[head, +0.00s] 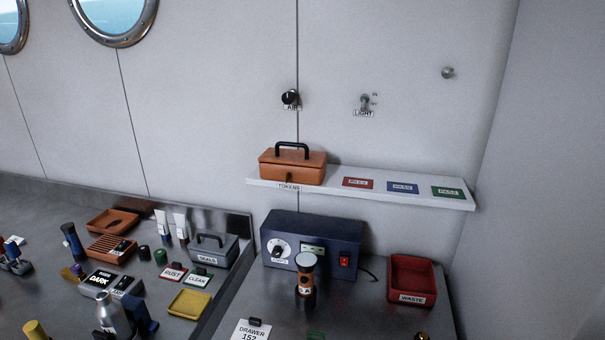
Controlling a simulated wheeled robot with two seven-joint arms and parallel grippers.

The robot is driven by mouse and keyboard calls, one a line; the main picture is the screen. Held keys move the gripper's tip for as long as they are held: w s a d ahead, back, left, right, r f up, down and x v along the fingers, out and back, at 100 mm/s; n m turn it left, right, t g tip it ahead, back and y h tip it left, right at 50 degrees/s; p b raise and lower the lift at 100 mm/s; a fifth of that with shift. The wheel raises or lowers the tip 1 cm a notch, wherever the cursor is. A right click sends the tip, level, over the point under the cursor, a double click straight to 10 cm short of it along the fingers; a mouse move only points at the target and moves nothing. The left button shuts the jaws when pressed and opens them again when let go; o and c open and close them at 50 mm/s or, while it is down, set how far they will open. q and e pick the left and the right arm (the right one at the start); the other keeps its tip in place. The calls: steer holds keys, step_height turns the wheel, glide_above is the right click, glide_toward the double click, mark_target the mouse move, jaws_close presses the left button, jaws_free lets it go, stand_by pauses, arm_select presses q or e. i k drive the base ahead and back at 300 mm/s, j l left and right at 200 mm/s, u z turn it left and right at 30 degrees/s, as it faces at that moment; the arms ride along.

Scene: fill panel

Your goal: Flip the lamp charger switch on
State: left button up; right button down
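The lamp charger (330,236) appears to be the dark blue box standing on the right-hand counter, against the wall below the shelf. Its front has a white dial (280,249) at the left, a small pale display (313,250) in the middle and a red switch (344,261) at the right. The switch is too small to tell its position. An orange and black lamp (305,282) stands upright in front of the charger, left of the switch, and leaves the switch uncovered. Neither of my grippers shows in the head view.
A red waste bin (428,302) stands right of the charger. A shelf (270,183) above holds an orange tokens box (292,166) and several coloured cards. A wall light switch (365,103) is higher up. The left counter is crowded with trays, bottles and a grey seals box (213,250).

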mark_target(344, 260)
steer(key=k+j+z, duration=0.2)
steer(key=j, duration=0.25)
steer(key=j+z, duration=0.25)
steer(key=j, duration=0.15)
steer(key=k+j+z, duration=0.2)
steer(key=j, duration=0.2)
steer(key=k+j+z, duration=0.2)
steer(key=j, duration=0.15)
